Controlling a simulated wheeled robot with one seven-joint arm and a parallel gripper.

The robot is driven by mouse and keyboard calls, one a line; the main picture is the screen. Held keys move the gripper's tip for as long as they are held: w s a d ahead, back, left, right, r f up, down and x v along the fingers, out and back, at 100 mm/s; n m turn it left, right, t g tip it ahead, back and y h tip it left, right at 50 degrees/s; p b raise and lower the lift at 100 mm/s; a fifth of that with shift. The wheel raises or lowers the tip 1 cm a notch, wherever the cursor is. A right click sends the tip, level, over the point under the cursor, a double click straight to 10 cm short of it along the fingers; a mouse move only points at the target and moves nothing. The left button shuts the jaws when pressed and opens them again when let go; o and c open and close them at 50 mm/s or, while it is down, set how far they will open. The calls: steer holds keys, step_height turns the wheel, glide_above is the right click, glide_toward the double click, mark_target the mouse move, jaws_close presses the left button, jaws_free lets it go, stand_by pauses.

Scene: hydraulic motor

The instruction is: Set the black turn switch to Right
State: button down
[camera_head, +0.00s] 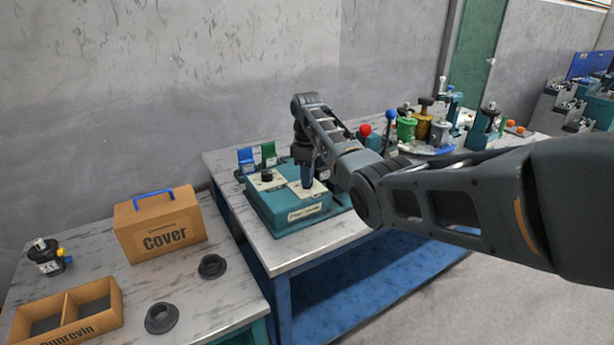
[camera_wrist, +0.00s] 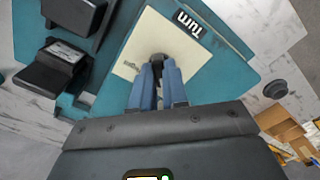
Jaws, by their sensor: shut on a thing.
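The teal control box (camera_head: 285,208) stands on the marble-topped table, with pale label plates on its top. My gripper (camera_head: 307,184) points down at the plate on its right side and hides the switch there in the head view. In the wrist view, a dark round knob, the black turn switch (camera_wrist: 158,57), shows at the tips of my gripper's blue fingers (camera_wrist: 159,72). The fingers are closed on it. The cream plate (camera_wrist: 190,58) under it reads "Turn", upside down in this view. The switch's pointing direction cannot be made out.
Another black knob (camera_head: 266,175) sits on the box's left plate. Blue (camera_head: 246,159) and green (camera_head: 269,154) parts stand behind it. A red-topped lever (camera_head: 365,130) and blue-topped lever (camera_head: 390,116) stand right of my gripper. A cardboard Cover box (camera_head: 160,225) is at left.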

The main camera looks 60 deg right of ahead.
stand_by(0.4)
steer(key=m+p, duration=0.2)
steer(key=m, duration=0.1)
steer(key=shift+r+m, duration=0.15)
steer(key=shift+m, duration=0.15)
steer(key=m+p, duration=0.2)
steer(key=m, duration=0.3)
steer(key=shift+w, duration=0.1)
steer(key=m, duration=0.5)
steer(key=shift+m+p, duration=0.3)
steer(key=shift+m, duration=1.8)
steer(key=c, duration=1.1)
jaws_free()
steer(key=shift+c, duration=0.2)
